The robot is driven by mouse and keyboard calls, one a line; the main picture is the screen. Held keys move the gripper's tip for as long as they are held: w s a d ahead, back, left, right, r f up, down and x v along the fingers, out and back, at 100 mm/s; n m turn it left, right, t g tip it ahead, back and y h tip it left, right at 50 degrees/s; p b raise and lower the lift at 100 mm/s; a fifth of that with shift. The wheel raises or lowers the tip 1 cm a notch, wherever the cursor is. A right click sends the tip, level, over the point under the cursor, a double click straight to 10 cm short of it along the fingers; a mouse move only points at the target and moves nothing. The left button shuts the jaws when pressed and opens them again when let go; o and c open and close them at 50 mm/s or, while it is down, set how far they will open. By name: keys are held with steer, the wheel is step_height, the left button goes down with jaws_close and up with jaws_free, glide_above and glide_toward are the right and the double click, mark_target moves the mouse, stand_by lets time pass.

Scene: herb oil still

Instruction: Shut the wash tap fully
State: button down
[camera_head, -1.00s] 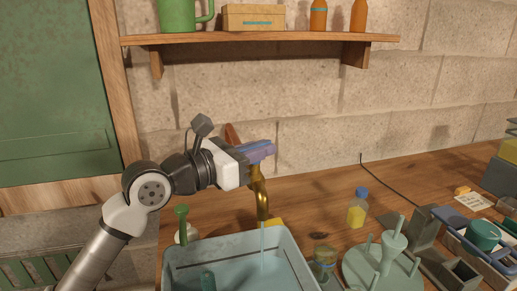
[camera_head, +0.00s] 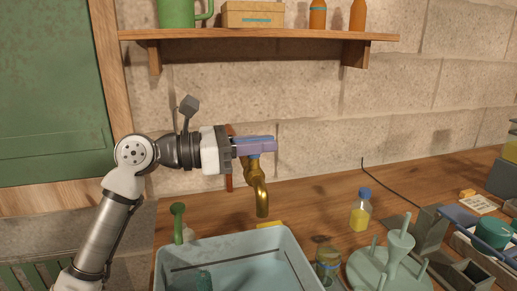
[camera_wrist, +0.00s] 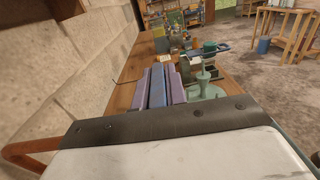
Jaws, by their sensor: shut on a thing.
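The wash tap (camera_head: 261,192) has a curved brass spout over the pale blue basin (camera_head: 222,244). No water shows falling from the spout. My gripper (camera_head: 262,145) is over the top of the tap, reaching in from the left. In the wrist view, its two purple fingers (camera_wrist: 157,78) are shut on a flat blue tap handle (camera_wrist: 157,92) between them. In the head view the fingers mostly hide the handle. The basin holds water and a dark green item.
A wooden shelf (camera_head: 262,36) hangs above. A green bottle (camera_head: 180,222) stands left behind the basin, and a yellow-filled bottle (camera_head: 361,210) to the right. A pale green stand (camera_head: 397,251) and a jar (camera_head: 327,264) are right of the basin.

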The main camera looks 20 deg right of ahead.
steer(key=c, duration=1.5)
jaws_free()
steer(key=shift+o, duration=0.2)
steer(key=shift+a, duration=0.1)
steer(key=a+b, duration=0.3)
steer(key=a, duration=1)
steer(key=shift+w+a, duration=0.3)
steer(key=shift+a, duration=0.05)
